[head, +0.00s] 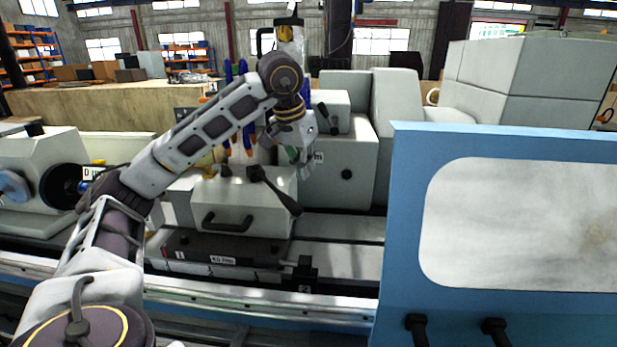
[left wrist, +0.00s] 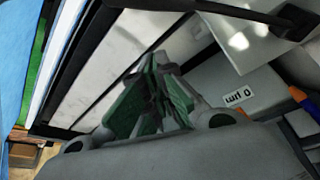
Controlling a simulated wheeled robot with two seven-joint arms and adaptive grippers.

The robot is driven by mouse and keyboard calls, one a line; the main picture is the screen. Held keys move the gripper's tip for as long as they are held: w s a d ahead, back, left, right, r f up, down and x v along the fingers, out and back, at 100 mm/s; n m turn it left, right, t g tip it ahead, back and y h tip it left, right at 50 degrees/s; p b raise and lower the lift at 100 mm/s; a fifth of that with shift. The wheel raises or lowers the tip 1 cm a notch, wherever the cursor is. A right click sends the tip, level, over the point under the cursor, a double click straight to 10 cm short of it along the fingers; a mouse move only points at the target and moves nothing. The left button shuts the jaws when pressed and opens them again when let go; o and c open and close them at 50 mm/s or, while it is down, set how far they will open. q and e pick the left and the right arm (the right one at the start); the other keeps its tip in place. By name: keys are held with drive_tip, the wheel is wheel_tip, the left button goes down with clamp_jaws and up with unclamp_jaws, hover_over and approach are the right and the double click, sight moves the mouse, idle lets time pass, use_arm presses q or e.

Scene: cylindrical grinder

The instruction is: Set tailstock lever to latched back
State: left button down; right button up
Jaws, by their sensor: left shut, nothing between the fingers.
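The tailstock lever (head: 277,192) is a black bar on the front of a pale grey housing (head: 205,190). It slopes down to the right from a round hub to a thick grip end. What looks like the same dark lever (left wrist: 245,14) crosses the top right of the left wrist view. My left gripper (head: 300,157) hangs above and behind the lever in the head view, apart from it. Its green fingers (left wrist: 155,75) are shut and empty in the left wrist view. My right gripper is in neither view.
A blue guard with a window (head: 400,215) stands on the right. A grey machine block (head: 340,170) is behind my left gripper. Blue and orange parts (head: 229,100) stand beside my forearm. A black handle (head: 228,222) sits left of the lever. The rail right of the lever looks clear.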

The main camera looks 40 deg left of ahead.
use_arm(q)
drive_tip(key=shift+a+v, duration=0.1)
drive_tip(key=shift+v, duration=0.95)
drive_tip(key=shift+a+v, duration=0.15)
drive_tip(key=shift+v, duration=0.85)
